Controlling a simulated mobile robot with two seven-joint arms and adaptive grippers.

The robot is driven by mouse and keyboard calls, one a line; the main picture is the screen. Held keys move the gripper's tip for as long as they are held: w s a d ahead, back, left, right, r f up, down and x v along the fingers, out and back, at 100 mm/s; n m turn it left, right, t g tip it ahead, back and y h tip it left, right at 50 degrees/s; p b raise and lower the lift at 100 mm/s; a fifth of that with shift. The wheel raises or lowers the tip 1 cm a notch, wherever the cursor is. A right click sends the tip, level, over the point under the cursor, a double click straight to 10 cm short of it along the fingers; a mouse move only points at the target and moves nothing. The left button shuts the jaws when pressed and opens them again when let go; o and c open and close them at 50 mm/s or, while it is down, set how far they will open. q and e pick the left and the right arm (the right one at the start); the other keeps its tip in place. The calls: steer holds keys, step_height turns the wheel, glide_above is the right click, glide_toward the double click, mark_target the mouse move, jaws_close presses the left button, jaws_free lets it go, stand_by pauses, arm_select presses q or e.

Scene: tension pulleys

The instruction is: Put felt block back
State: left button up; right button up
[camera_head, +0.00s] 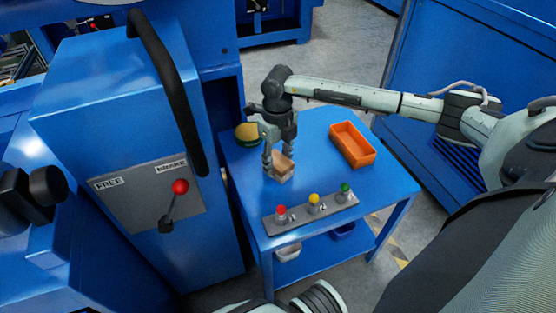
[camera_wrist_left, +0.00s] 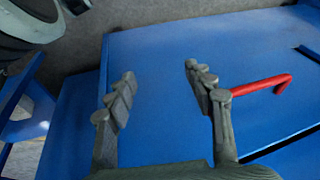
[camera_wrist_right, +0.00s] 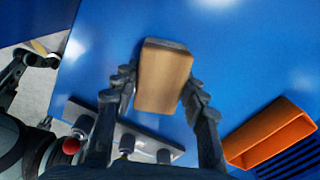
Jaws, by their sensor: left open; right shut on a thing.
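The felt block (camera_head: 282,167) is a tan, wood-coloured block with a grey layer on one face. It sits between the fingers of my right gripper (camera_head: 274,165), over the left part of the blue table. In the right wrist view the block (camera_wrist_right: 164,77) is gripped between both fingertips of the right gripper (camera_wrist_right: 160,90), its grey edge at the far end. I cannot tell whether it touches the tabletop. My left gripper (camera_wrist_left: 160,88) is open and empty above a blue surface, with a red bent handle (camera_wrist_left: 262,86) beside its right finger.
The blue table (camera_head: 385,185) holds an orange bin (camera_head: 352,144), a green and yellow round object (camera_head: 248,133), and a grey strip with red, yellow and green knobs (camera_head: 310,207). A blue cabinet with a red-knobbed lever (camera_head: 180,187) stands at left. The table's right front is clear.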

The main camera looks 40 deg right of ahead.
mark_target(278, 160)
arm_select(q)
steer(key=shift+s+f, duration=0.1)
steer(key=shift+s, duration=0.05)
arm_select(e)
steer(key=shift+f, duration=0.15)
arm_select(q)
steer(key=shift+r, duration=0.35)
arm_select(e)
steer(key=o, duration=1.1)
steer(key=shift+r, duration=0.35)
arm_select(q)
steer(key=shift+w+f, duration=0.35)
steer(key=shift+f, duration=0.2)
arm_select(e)
step_height(278, 160, up, 12)
steer(key=shift+f, duration=0.15)
arm_select(q)
steer(key=shift+s+f, duration=0.1)
steer(key=shift+s, duration=0.15)
